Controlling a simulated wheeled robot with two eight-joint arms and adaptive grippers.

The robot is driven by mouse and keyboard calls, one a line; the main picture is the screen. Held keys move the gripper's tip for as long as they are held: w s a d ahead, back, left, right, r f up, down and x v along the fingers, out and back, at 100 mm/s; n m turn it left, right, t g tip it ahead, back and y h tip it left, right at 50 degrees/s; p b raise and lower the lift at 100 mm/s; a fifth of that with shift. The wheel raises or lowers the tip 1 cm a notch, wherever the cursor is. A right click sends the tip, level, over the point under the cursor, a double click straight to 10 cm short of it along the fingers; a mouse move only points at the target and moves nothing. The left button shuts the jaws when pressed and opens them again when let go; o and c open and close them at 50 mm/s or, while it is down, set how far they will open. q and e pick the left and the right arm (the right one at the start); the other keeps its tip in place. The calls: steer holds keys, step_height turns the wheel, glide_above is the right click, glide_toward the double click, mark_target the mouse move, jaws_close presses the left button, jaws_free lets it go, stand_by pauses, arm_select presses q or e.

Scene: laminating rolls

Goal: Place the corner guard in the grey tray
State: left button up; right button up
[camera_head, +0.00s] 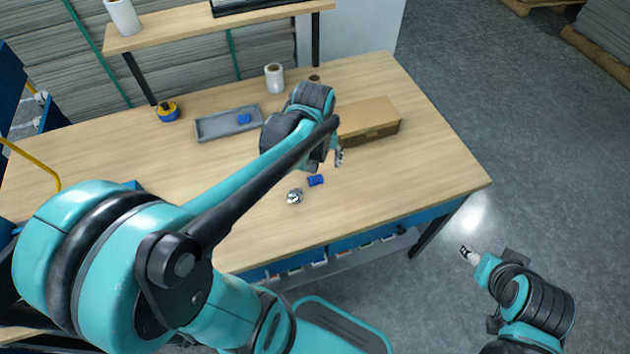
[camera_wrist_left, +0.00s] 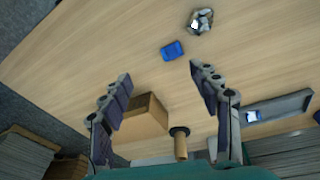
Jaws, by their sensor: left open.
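A small blue piece, which looks like the corner guard (camera_head: 316,180), lies on the table; it also shows in the left wrist view (camera_wrist_left: 173,50). The grey tray (camera_head: 215,129) is farther back on the table, and in the left wrist view it is at the right (camera_wrist_left: 285,107). A similar blue piece (camera_head: 244,118) lies in the tray. My left gripper (camera_head: 338,157) is open and empty above the table, just behind and to the right of the loose blue piece. My right gripper (camera_head: 466,252) is over the floor, off the table's right side; its fingers are too small to read.
A shiny metallic object (camera_head: 295,196) lies close to the loose blue piece. A cardboard box (camera_head: 370,118) is behind my left gripper. A yellow-and-blue tape roll (camera_head: 168,111) and a white roll (camera_head: 274,78) stand near the back. The table's front right is clear.

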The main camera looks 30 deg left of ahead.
mark_target(315, 181)
arm_select(q)
steer(key=w+a+f+n, duration=0.1)
steer(key=f, duration=0.2)
steer(key=w+a+f+n+g+b, duration=0.1)
steer(key=f, duration=0.2)
steer(key=w+a+f+n+g+b, duration=0.1)
steer(key=f, duration=0.2)
steer(key=shift+w+a+f, duration=0.1)
steer(key=shift+a+f, duration=0.05)
steer(key=shift+f, duration=0.05)
steer(key=f+b, duration=0.1)
steer(key=f, duration=0.1)
steer(key=f+b, duration=0.2)
steer(key=f, duration=0.1)
steer(key=shift+w+a, duration=0.1)
steer(key=shift+w, duration=0.1)
steer(key=shift+r, duration=0.1)
steer(key=c, duration=0.9)
steer(key=shift+c, duration=0.3)
steer(key=shift+r, duration=0.1)
